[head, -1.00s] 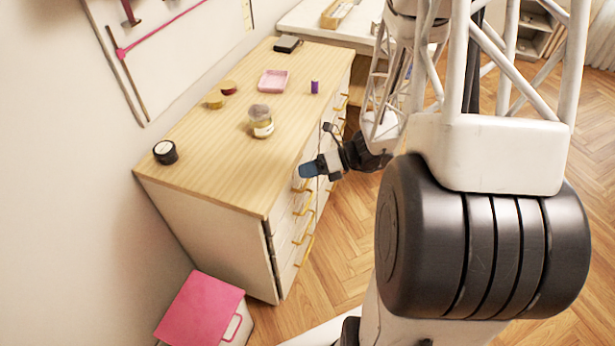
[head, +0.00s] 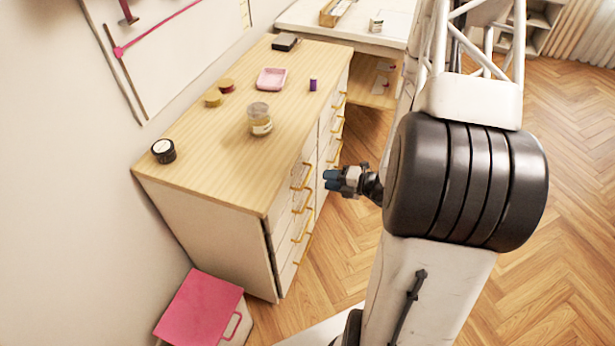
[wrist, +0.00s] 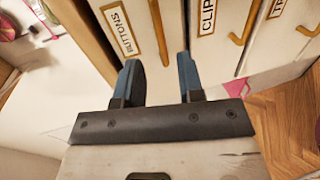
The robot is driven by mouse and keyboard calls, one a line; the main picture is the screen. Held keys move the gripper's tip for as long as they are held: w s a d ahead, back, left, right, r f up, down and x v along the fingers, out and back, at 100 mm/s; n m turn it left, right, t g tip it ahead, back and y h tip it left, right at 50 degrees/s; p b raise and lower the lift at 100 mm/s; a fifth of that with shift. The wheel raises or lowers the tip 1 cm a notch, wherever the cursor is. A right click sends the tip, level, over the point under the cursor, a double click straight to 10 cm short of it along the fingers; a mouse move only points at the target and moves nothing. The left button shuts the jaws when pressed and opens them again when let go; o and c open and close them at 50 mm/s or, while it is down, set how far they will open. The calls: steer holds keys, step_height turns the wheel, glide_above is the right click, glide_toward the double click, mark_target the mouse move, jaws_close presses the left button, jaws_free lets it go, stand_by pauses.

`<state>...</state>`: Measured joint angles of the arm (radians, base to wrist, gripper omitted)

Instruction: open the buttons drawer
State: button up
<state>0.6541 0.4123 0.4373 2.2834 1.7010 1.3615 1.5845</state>
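The buttons drawer (wrist: 137,45) shows in the wrist view as a pale front with a wood-framed "BUTTONS" label (wrist: 119,30) and a gold bar handle (wrist: 158,30). It looks shut. My gripper (wrist: 157,64) has two blue fingers spread wide apart with nothing between them. The fingertips point at the drawer front near the handle's lower end in the picture; contact cannot be seen. In the head view my gripper (head: 328,180) is in front of the dresser's drawer side. Which front there is the buttons drawer cannot be read.
The "CLIPS" drawer (wrist: 222,42) is beside the buttons drawer in the wrist view. The dresser top (head: 215,150) holds a glass jar (head: 260,120), a black container (head: 164,151) and a pink tray (head: 272,79). A pink-lidded bin (head: 200,305) stands at the near end. Wooden floor is open at right.

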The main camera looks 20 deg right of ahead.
mark_target(308, 176)
steer(key=shift+w+a, duration=0.1)
steer(key=shift+x, duration=3.75)
steer(key=shift+c, duration=0.4)
jaws_close()
